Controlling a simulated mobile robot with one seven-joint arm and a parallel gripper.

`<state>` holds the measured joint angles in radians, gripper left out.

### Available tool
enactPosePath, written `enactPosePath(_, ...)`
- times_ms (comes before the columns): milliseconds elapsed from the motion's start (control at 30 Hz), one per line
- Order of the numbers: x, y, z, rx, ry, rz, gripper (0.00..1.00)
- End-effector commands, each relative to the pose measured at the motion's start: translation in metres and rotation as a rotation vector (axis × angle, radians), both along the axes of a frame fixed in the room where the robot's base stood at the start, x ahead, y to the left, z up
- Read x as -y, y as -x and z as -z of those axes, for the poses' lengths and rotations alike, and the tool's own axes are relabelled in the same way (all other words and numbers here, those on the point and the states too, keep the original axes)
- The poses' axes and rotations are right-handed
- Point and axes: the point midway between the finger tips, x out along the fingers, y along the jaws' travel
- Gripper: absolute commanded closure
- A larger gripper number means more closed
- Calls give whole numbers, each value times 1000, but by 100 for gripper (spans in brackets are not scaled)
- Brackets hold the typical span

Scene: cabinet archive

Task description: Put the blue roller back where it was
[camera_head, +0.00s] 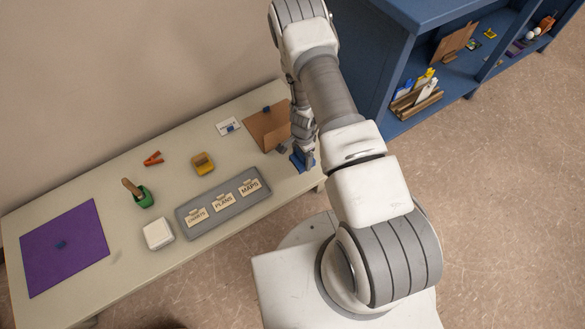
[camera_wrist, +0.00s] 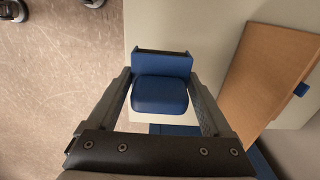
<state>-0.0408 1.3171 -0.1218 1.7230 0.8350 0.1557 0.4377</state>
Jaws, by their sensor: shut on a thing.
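The blue roller (camera_wrist: 160,93) is between the two fingers of my gripper (camera_wrist: 161,108) in the wrist view. It has a rounded blue body against a flat blue back piece with a dark top edge. In the head view the blue roller (camera_head: 299,161) shows at the right end of the table, under my gripper (camera_head: 304,152). My gripper is shut on it. A pale patch shows just below the roller in the wrist view. Whether the roller touches the tabletop I cannot tell, as my arm hides part of this area.
On the table (camera_head: 125,277) are a brown board (camera_head: 265,128) close left of my gripper, a grey tray (camera_head: 226,207) with labelled cards, a yellow object (camera_head: 203,163), a green cup (camera_head: 143,198), a white box (camera_head: 158,234) and a purple mat (camera_head: 80,225). A blue cabinet (camera_head: 385,75) stands right.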

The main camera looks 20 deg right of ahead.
Motion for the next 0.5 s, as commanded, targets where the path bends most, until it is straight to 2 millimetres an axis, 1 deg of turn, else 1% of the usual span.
enactPosePath(33,-11,-1,9,-1,0,-5,76)
enactPosePath(100,-21,-3,14,0,0,-4,76)
enactPosePath(200,-29,-4,18,-1,0,-1,76)
enactPosePath(267,-31,-4,20,-1,0,0,76)
enactPosePath(367,-31,-4,28,-2,0,0,76)
enactPosePath(500,-31,-3,50,-2,0,1,76)
